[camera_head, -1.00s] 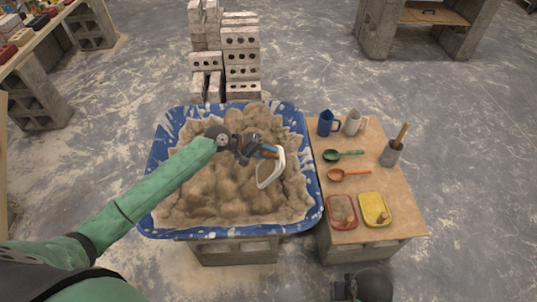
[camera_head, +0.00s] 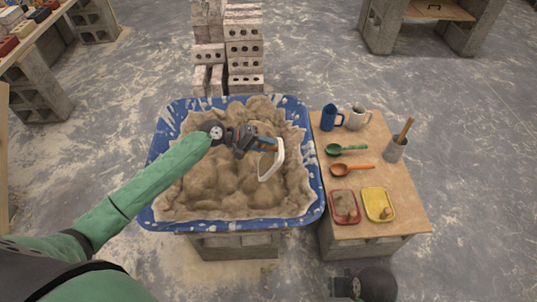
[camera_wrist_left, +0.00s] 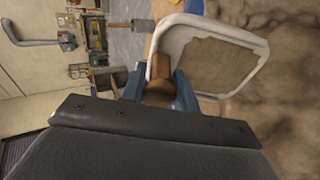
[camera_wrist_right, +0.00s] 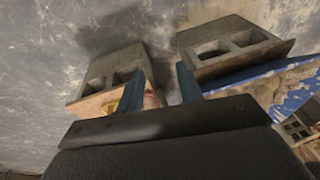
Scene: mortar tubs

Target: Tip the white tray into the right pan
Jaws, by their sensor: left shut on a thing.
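My left gripper (camera_head: 262,145) is shut on a brown piece at the edge of the white tray (camera_head: 281,158). It holds the tray over the sand-filled blue tub. The tray is tilted, and its white rim shows in the left wrist view (camera_wrist_left: 258,46) around a sand-coloured inside; how much it holds I cannot tell. A red pan (camera_head: 333,213) and, right of it, a yellow pan (camera_head: 371,197) lie at the near end of the wooden side table. The yellow pan has a small brown lump in it. My right gripper (camera_wrist_right: 159,85) is open and empty, low in front of the side table.
The blue tub (camera_head: 315,190) stands left of the side table (camera_head: 405,222). Bricks (camera_head: 243,50) are stacked beyond the tub.

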